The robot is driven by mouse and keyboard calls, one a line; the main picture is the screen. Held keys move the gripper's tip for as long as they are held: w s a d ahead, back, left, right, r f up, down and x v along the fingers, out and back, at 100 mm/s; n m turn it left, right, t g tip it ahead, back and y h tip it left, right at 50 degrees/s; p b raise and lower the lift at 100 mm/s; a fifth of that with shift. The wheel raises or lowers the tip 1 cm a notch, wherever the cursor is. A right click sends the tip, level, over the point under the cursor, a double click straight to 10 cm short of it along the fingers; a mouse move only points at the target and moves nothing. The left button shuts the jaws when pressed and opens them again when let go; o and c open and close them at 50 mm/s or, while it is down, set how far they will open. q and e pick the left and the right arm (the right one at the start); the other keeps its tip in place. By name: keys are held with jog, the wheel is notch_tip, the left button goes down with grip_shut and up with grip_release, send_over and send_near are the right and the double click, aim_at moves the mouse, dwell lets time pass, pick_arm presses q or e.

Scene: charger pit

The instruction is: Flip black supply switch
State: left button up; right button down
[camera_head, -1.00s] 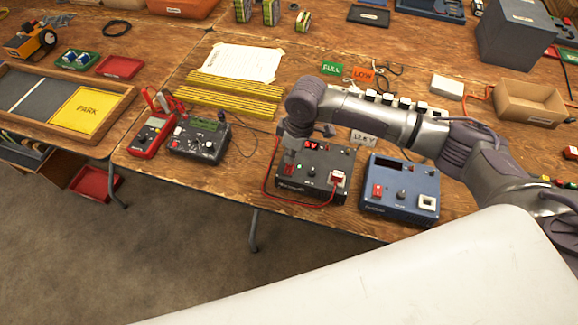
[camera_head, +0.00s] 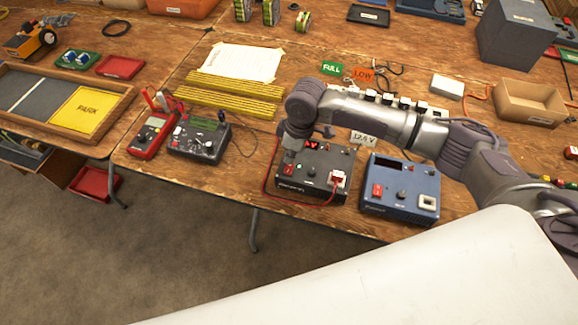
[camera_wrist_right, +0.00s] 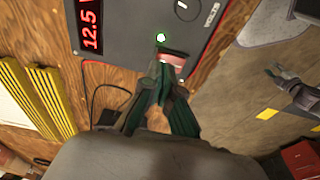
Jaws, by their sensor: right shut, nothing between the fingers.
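The black supply (camera_head: 315,185) stands on the wooden bench, with a red lead at its right side. Its red switch (camera_head: 290,169) is at the front left; the switch also shows in the right wrist view (camera_wrist_right: 173,57), beside a lit green lamp (camera_wrist_right: 160,38). The red display (camera_wrist_right: 91,25) reads 12.5 V. My right gripper (camera_head: 288,154) is shut and empty over the supply's left part, its fingertips (camera_wrist_right: 163,74) close to the switch; whether they touch is unclear. A grey gripper, apparently my left one (camera_wrist_right: 300,95), shows at the right wrist view's edge; its jaw state is unclear.
A blue supply (camera_head: 400,188) stands close on the right. A dark meter box (camera_head: 200,140) and red multimeter (camera_head: 152,134) stand to the left. Yellow strips (camera_head: 235,88) lie behind. The bench's front edge is just before the supplies.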

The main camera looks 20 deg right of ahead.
jog(key=shift+f+b, duration=0.3)
jog(key=shift+f, duration=0.6)
dwell(0.4)
notch_tip(320, 180, up, 7)
jog(key=p, duration=0.8)
jog(key=shift+r, duration=0.1)
dwell(0.4)
